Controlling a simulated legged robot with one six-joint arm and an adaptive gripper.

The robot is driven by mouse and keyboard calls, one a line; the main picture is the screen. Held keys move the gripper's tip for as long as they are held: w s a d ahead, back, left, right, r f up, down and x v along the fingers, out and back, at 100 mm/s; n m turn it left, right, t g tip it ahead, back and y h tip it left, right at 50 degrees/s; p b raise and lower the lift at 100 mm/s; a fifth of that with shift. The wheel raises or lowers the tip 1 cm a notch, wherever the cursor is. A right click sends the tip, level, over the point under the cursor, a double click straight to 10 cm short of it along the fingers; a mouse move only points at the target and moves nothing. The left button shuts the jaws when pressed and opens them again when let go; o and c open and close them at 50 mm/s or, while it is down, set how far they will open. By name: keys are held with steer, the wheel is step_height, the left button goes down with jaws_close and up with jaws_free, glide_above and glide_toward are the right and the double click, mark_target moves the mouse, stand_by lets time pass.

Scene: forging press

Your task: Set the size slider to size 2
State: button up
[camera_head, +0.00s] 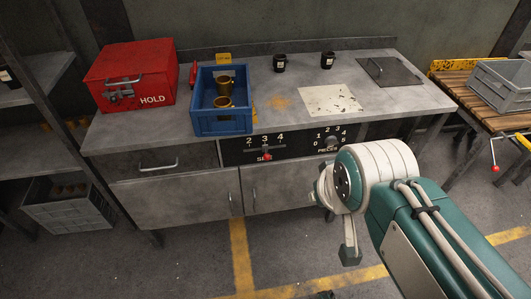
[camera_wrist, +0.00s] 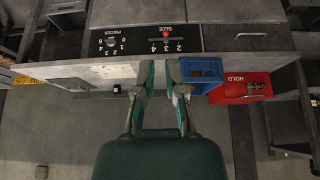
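The size slider's red knob (camera_head: 267,155) is on the dark panel (camera_head: 232,151) at the bench front, below the number 3 of the row 2, 3, 4. The knob also shows in the wrist view (camera_wrist: 166,37), where the scene is upside down, lined up with the 3. My gripper (camera_wrist: 160,70) is open and empty in the wrist view, its two fingers apart and pointing toward the bench. It is apart from the slider. In the head view my arm hides most of the gripper; one finger hangs right of and below the panel.
A PIECES dial (camera_head: 331,141) sits right of the slider, close to my arm. A blue bin (camera_head: 222,126) with brass-coloured cups stands above the panel. A red HOLD box (camera_head: 131,77) is at left. Drawer and cabinet doors (camera_head: 178,197) lie below; floor in front is clear.

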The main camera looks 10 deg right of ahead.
mark_target(267, 156)
steer(key=o, duration=0.5)
steer(key=shift+w+d, duration=0.1)
steer(key=shift+w, duration=0.55)
steer(key=w+d+f+n+t, duration=0.1)
steer(key=w+f+t, duration=0.35)
steer(key=w, duration=1.05)
steer(key=w+d+f+n+t, duration=0.15)
steer(key=w+f, duration=0.55)
steer(key=w, duration=0.7)
steer(key=w+a+f+n+t+y, duration=0.1)
steer(key=w+f+n+t+y, duration=0.3)
steer(key=f, duration=1)
step_height(267, 156, down, 11)
steer(key=s+a+m+t, duration=0.1)
steer(key=s+m+t, duration=0.1)
steer(key=shift+h, duration=0.3)
steer(key=w, duration=0.3)
steer(key=w+a, duration=0.1)
steer(key=w, duration=0.2)
steer(key=w+a, duration=0.1)
steer(key=w, duration=0.3)
steer(key=shift+w+a+r, duration=0.1)
steer(key=shift+r, duration=0.05)
steer(key=shift+c, duration=0.3)
